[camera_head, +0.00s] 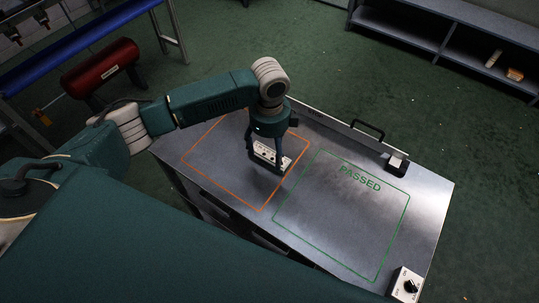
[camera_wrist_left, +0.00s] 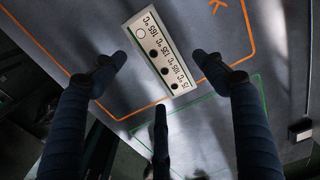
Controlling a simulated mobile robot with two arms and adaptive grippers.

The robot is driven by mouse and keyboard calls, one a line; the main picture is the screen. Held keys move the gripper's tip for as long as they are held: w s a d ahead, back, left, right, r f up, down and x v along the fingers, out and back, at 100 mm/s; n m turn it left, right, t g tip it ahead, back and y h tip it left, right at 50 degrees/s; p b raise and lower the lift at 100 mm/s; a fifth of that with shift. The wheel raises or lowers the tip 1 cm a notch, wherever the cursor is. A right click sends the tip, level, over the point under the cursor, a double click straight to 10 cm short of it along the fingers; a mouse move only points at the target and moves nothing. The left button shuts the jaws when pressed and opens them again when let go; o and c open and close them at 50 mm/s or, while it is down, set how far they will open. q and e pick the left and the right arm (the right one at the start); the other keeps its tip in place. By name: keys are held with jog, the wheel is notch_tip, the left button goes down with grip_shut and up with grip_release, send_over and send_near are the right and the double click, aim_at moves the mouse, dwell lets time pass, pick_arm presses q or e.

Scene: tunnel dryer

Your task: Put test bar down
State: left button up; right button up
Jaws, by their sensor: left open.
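The test bar (camera_head: 266,153) is a pale strip with a row of round spots and temperature marks. It lies inside the orange outlined area (camera_head: 222,190) of the grey table, near its right-hand line. In the left wrist view the bar (camera_wrist_left: 160,50) is between the spread fingers, its lower end close to the orange line. My left gripper (camera_head: 268,158) is directly over the bar with its fingers apart. In the left wrist view my left gripper (camera_wrist_left: 168,68) shows gaps on both sides of the bar. My right gripper is not in view.
A green outlined area marked PASSED (camera_head: 341,213) is bare to the right. A long metal bar with a black handle (camera_head: 368,129) runs along the back edge. A control box with a knob (camera_head: 407,285) is at the front right corner.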

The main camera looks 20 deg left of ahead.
aim_at(269, 159)
pick_arm(q)
notch_tip(269, 159, up, 9)
jog(key=shift+f+b, duration=0.2)
jog(key=shift+b, duration=0.1)
jog(key=shift+s+f, duration=0.1)
dwell(0.4)
